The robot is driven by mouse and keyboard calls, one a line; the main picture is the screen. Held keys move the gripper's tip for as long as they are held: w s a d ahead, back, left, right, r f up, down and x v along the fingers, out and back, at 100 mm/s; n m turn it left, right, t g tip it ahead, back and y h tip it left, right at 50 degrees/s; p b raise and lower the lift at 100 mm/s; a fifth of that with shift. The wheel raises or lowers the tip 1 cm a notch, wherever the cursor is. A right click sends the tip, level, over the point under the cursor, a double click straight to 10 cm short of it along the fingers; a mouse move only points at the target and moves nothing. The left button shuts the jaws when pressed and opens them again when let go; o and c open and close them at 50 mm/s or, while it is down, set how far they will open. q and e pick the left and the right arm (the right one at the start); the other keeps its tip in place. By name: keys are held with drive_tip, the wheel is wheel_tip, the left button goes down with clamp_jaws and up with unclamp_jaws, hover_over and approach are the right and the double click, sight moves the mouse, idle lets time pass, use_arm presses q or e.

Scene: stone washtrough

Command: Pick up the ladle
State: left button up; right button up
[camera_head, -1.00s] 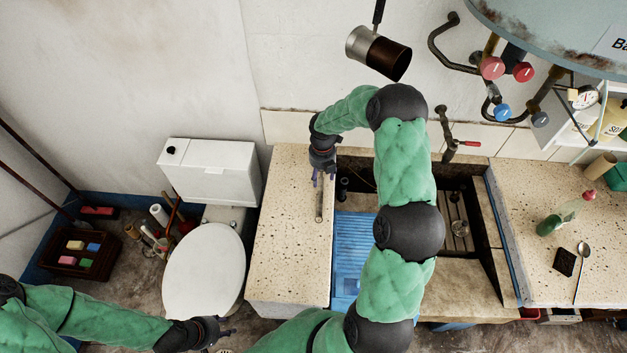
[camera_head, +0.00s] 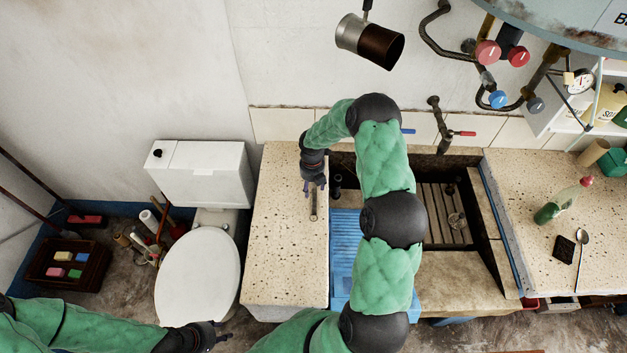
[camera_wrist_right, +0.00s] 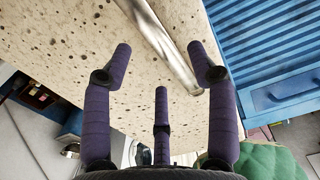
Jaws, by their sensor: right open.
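A slim metal rod (camera_head: 314,207), which looks like the ladle's handle, lies on the speckled stone counter left of the basin. In the right wrist view, the shiny metal handle (camera_wrist_right: 160,45) slants between my spread fingertips, beyond them. No ladle bowl shows. My right gripper (camera_head: 314,187) is at the rod's far end in the head view; it also shows in the right wrist view (camera_wrist_right: 158,72), open with nothing between its purple fingers. My left gripper (camera_head: 217,335) is low beside the toilet, far from the rod; its jaw state is unclear.
The stone counter (camera_head: 284,250) is otherwise clear. A blue ribbed board (camera_head: 345,255) adjoins it, beside the basin (camera_head: 440,215), partly hidden by my right arm. A spoon (camera_head: 582,245), dark pad (camera_head: 564,248) and green bottle (camera_head: 556,204) are on the right-hand counter. Taps (camera_head: 440,125) stand behind the basin.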

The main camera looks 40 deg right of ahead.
sight(312, 192)
wheel_tip(312, 192, down, 4)
drive_tip(key=shift+r, duration=0.25)
clamp_jaws()
drive_tip(key=shift+r, duration=0.1)
